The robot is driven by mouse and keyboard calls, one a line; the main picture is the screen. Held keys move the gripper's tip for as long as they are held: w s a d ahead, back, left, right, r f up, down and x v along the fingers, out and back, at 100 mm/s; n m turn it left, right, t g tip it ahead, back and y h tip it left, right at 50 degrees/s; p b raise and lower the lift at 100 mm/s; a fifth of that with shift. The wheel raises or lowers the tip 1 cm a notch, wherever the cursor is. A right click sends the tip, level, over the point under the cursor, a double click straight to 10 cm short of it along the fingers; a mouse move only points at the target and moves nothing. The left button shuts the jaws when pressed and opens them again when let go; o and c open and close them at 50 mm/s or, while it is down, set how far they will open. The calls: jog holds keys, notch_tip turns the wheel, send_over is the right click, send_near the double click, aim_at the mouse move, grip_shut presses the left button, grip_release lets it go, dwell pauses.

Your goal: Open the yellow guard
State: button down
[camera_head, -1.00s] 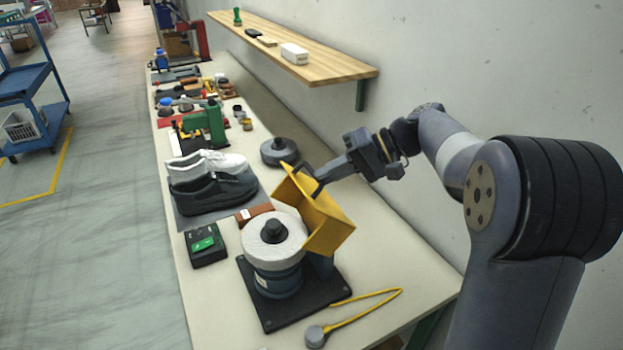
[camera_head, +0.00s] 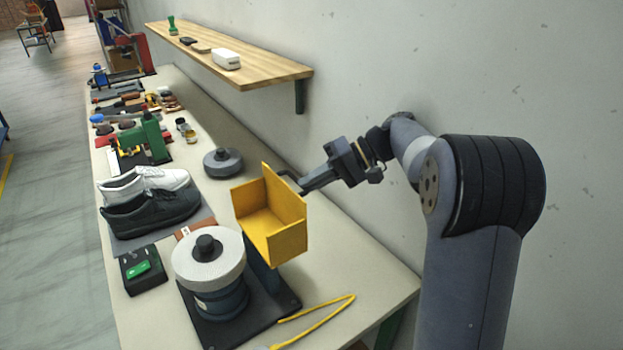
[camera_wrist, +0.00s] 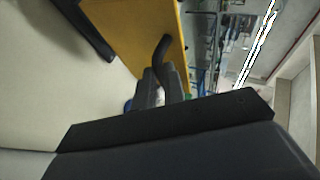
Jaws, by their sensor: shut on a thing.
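The yellow guard (camera_head: 285,240) is swung up and back, to the right of the pale round wheel (camera_head: 182,266), which is uncovered. The guard's hollow side faces the camera, and its lower edge is by the grey post behind the wheel. My gripper (camera_head: 304,187) is shut on the dark handle at the guard's back edge. In the wrist view, the yellow guard (camera_wrist: 150,38) fills the top middle and the curved black handle (camera_wrist: 163,52) runs down between my gripper's fingers (camera_wrist: 160,88). The exact grip contact is partly hidden.
The wheel's black base plate (camera_head: 285,297) stands on the long bench. A green-buttoned box (camera_head: 142,270), shoes (camera_head: 150,212) and a grey disc (camera_head: 223,162) are nearby. A wooden shelf (camera_head: 265,68) hangs on the wall behind.

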jog(key=shift+s+a+f, duration=0.1)
jog(key=shift+s+f, duration=0.1)
jog(key=shift+f, duration=0.35)
jog(key=c, duration=1.7)
grip_release()
jog(key=shift+a, duration=0.35)
jog(key=shift+o, duration=1.1)
jog(key=shift+d+r, duration=0.15)
jog(key=shift+r, duration=0.05)
jog(key=shift+r, duration=0.1)
notch_tip(320, 180, up, 10)
